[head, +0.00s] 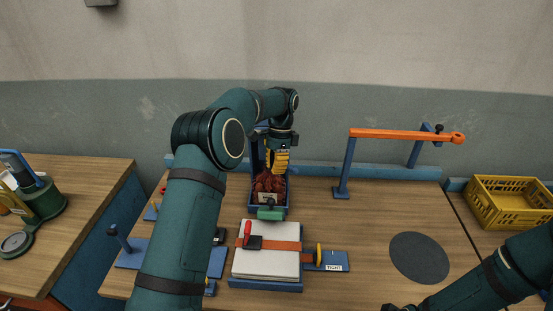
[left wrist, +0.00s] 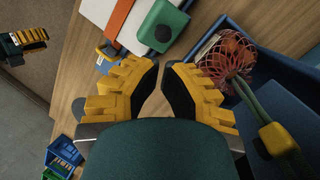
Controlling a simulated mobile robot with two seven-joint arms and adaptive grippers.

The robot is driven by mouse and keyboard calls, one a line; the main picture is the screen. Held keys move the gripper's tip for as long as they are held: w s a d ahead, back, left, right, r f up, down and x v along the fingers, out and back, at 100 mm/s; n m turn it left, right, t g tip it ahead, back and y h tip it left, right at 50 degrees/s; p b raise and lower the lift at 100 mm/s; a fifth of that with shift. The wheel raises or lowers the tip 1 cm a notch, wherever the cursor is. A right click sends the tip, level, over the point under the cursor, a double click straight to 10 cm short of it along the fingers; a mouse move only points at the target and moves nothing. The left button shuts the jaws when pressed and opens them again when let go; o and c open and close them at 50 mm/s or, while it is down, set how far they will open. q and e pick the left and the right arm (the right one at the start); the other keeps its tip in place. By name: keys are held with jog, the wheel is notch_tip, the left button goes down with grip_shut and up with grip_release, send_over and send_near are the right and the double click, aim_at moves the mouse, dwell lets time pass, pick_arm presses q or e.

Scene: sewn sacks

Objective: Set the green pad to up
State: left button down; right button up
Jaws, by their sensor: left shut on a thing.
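The green pad (head: 271,213) with its dark knob sits between the white padded block and the blue bin; in the left wrist view it shows at the top (left wrist: 172,20), apart from my fingers. My left gripper (head: 277,160) is over the bin's back part, above a red net sack (head: 268,187). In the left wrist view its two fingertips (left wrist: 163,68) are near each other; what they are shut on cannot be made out. My right gripper (left wrist: 27,40) shows at the left edge of the left wrist view, away from the pad; its opening is unclear.
The white block (head: 265,264) carries an orange strap and red handle. An orange bar (head: 405,134) stands on blue posts at the right. A dark disc (head: 419,257) lies on open tabletop. A yellow crate (head: 489,215) is far right. My left arm hides the table's left part.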

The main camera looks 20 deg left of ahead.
aim_at(274, 218)
pick_arm(q)
jog(key=c, duration=1.7)
grip_release()
jog(key=shift+w+n, duration=0.1)
jog(key=shift+n, duration=0.5)
grip_shut()
jog(key=s+m+b, duration=0.1)
jog(key=m, duration=0.1)
jog(key=f+m+b, duration=0.1)
jog(key=m, duration=0.1)
jog(key=s+m+h+b, duration=0.1)
jog(key=m, duration=0.1)
jog(key=shift+s+f+m, duration=0.15)
jog(key=shift+s+m, duration=0.2)
jog(key=shift+m, duration=0.05)
jog(key=s+d+m+t+h+b, duration=0.15)
jog(key=s+m+b, duration=0.35)
jog(key=m, duration=0.7)
jog(key=x, duration=0.9)
jog(key=shift+s+d+f, duration=0.15)
jog(key=shift+d+f, duration=0.1)
jog(key=shift+d, duration=0.05)
jog(key=shift+w+a+f, duration=0.1)
jog(key=shift+w+a, duration=0.85)
jog(key=shift+w, duration=0.15)
jog(key=shift+w+a, duration=0.35)
jog(key=shift+a, duration=0.05)
